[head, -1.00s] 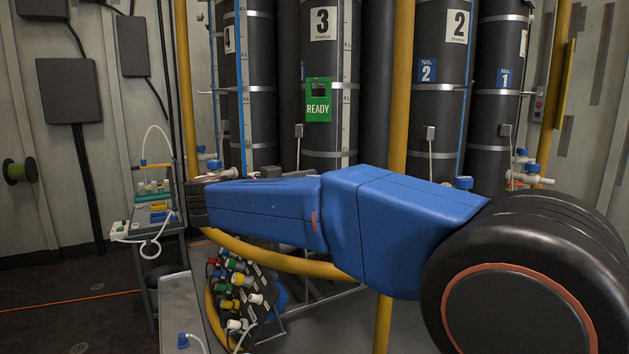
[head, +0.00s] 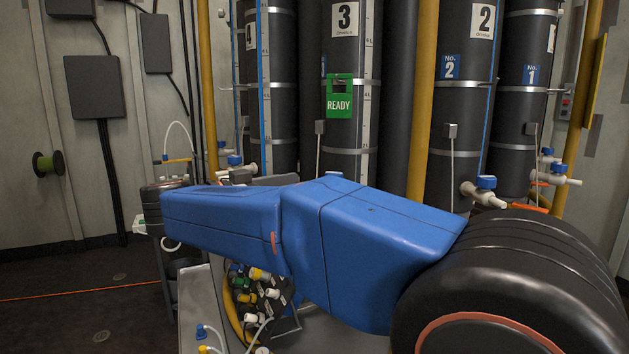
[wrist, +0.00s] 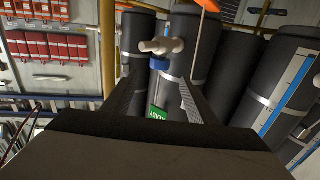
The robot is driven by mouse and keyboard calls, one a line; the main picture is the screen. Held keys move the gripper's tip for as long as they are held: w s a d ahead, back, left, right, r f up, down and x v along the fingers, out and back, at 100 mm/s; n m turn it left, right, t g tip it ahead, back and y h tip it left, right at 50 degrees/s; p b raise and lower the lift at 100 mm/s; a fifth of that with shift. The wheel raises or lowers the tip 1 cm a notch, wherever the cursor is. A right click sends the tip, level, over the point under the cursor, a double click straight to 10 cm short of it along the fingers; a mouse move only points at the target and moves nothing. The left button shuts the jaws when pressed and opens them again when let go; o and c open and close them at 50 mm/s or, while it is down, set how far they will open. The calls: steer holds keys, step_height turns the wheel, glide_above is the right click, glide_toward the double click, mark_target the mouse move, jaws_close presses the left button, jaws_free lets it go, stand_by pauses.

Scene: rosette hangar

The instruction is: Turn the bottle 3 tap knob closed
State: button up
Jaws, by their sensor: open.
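Bottle 3 (head: 345,60) is a tall black cylinder with a "3" label and a green READY tag (head: 339,101) in the head view. My blue arm hides its lower part there. The wrist view is roughly upside down and shows a white tap (wrist: 160,45) with a blue knob (wrist: 159,62) near a green tag (wrist: 157,114), so it looks like the bottle 3 tap. My gripper (wrist: 159,84) is open, with its fingers apart on either side of the line to the knob. It appears short of the knob, with nothing between the fingers. In the head view the fingers are hidden.
Bottle 2 (head: 478,70), with its own blue-knobbed tap (head: 485,184), stands to the right. Yellow uprights (head: 424,100) stand between bottles. A panel of coloured connectors (head: 262,290) sits below my arm. An orange part (wrist: 207,5) shows at the wrist view's top edge.

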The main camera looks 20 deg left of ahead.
steer(key=v, duration=0.6)
steer(key=shift+s+a, duration=0.1)
stand_by(0.4)
